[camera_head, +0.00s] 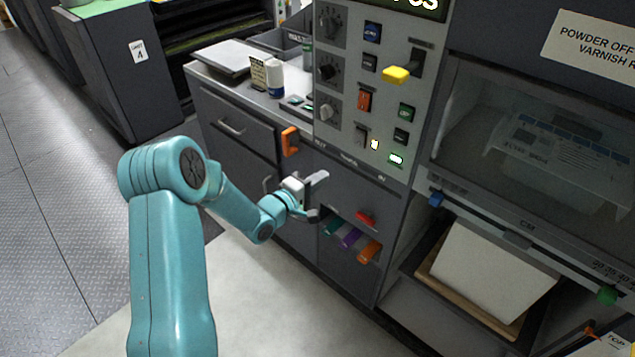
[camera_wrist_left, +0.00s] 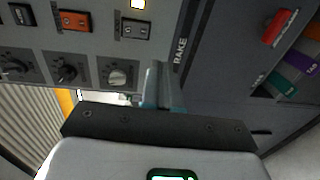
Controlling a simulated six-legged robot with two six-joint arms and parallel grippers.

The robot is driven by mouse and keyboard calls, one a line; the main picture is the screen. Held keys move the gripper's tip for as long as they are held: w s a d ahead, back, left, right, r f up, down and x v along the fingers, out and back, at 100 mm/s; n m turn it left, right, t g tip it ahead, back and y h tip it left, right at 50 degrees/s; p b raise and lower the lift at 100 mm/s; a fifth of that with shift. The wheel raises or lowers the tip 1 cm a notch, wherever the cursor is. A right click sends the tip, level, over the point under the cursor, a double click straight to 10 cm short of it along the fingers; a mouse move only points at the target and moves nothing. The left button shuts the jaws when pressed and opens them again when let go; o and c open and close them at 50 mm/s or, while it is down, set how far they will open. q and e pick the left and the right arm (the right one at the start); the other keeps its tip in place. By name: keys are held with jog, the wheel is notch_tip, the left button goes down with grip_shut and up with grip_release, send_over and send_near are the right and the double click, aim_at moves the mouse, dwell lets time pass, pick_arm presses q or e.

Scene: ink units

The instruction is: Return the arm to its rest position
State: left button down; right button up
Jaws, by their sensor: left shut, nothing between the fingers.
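My left arm, teal, comes in from the left in the head view. Its gripper (camera_head: 318,196) is shut and empty, in front of the lower cabinet face below the control panel (camera_head: 385,90). In the left wrist view the shut fingers (camera_wrist_left: 163,88) show at the centre, with the panel's knobs and switches beyond them. I cannot tell whether the fingertips touch the cabinet; no contact is visible. My right gripper does not show.
An orange handle (camera_head: 290,141) sticks out near the gripper, and a red handle (camera_head: 366,218) lies to its right above several coloured cartridges (camera_head: 350,237). A counter (camera_head: 255,95) holds small items. A glazed bay (camera_head: 540,140) is at right. Open floor (camera_head: 60,200) lies left.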

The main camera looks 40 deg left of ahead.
pick_arm(q)
jog(key=shift+s, duration=0.15)
dwell(0.3)
jog(key=d+f+g+h, duration=0.2)
jog(key=d+f+h, duration=0.15)
jog(key=d, duration=0.95)
jog(key=s+d+f+m+g, duration=0.3)
jog(key=s+d+f+g, duration=0.15)
jog(key=d+f, duration=0.5)
jog(key=s+d+f+m+g, duration=0.1)
jog(key=s+f+m+g, duration=0.2)
jog(key=s, duration=0.5)
jog(key=s+d+f+m+g, duration=0.2)
jog(key=s+m, duration=0.3)
jog(key=s, duration=0.3)
jog(key=s+d+f+m+g, duration=0.1)
jog(key=s+f+m+g, duration=0.2)
jog(key=s, duration=0.4)
jog(key=shift+s+d+f+m+g+y, duration=0.25)
jog(key=shift+s+f+m+g+y, duration=0.2)
jog(key=shift+f+g, duration=0.55)
